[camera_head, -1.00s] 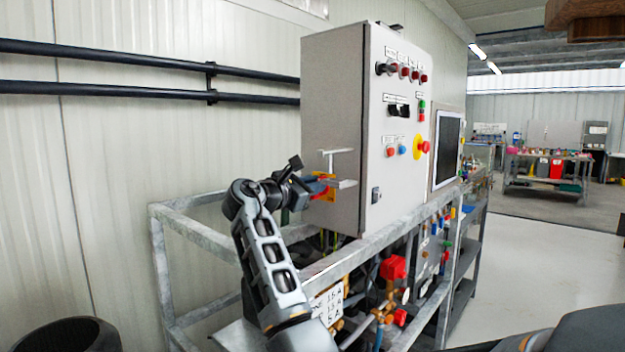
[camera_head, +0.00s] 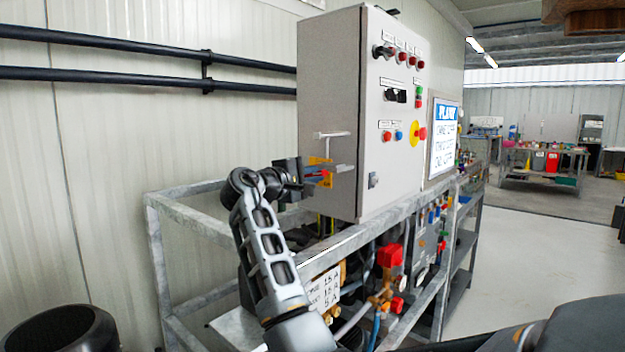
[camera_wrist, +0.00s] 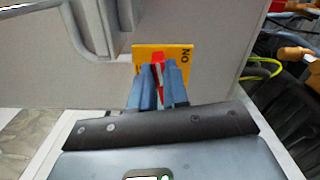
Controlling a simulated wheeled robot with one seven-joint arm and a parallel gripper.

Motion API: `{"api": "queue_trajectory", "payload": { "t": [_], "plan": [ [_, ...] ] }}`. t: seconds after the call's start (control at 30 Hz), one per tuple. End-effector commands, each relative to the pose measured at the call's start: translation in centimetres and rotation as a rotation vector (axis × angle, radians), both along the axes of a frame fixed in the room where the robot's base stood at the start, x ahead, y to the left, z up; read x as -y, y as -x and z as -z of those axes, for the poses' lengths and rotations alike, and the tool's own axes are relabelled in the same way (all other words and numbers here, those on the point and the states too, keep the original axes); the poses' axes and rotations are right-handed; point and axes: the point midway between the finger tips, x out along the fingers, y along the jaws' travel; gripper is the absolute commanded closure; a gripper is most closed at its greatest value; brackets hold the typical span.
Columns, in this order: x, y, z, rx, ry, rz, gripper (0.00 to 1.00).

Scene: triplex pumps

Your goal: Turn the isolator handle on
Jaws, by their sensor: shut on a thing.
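The isolator is on the side of the grey control cabinet, with a yellow plate (camera_wrist: 180,53) behind a red handle (camera_wrist: 158,70). In the wrist view "ON" shows on the right of the plate, its letters turned sideways. My gripper (camera_wrist: 159,72) has its two blue-grey fingers shut on the red handle, which shows between them. In the head view my gripper (camera_head: 322,172) reaches the cabinet's left side at the yellow and red isolator (camera_head: 320,162). The fingers hide much of the handle and the left of the plate.
The grey cabinet (camera_head: 330,80) has buttons and lamps on its front. A metal bracket (camera_head: 331,134) juts out just above the isolator. A galvanised frame rail (camera_head: 350,238) runs below my arm.

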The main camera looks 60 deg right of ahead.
Motion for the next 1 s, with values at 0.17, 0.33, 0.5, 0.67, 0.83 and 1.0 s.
{"api": "queue_trajectory", "payload": {
  "t": [0.17, 0.33, 0.5, 0.67, 0.83, 1.0],
  "plan": [
    [-0.06, 0.04, 0.47, 0.099, 0.022, 0.001, 1.0],
    [-0.05, 0.04, 0.51, 0.159, 0.036, 0.001, 1.0],
    [-0.05, 0.04, 0.51, 0.189, 0.043, 0.001, 1.0],
    [-0.05, 0.05, 0.5, 0.198, 0.045, 0.002, 1.0],
    [-0.05, 0.06, 0.52, 0.198, 0.045, 0.002, 1.0],
    [-0.04, 0.05, 0.54, 0.198, 0.044, 0.003, 0.8]
  ]
}}
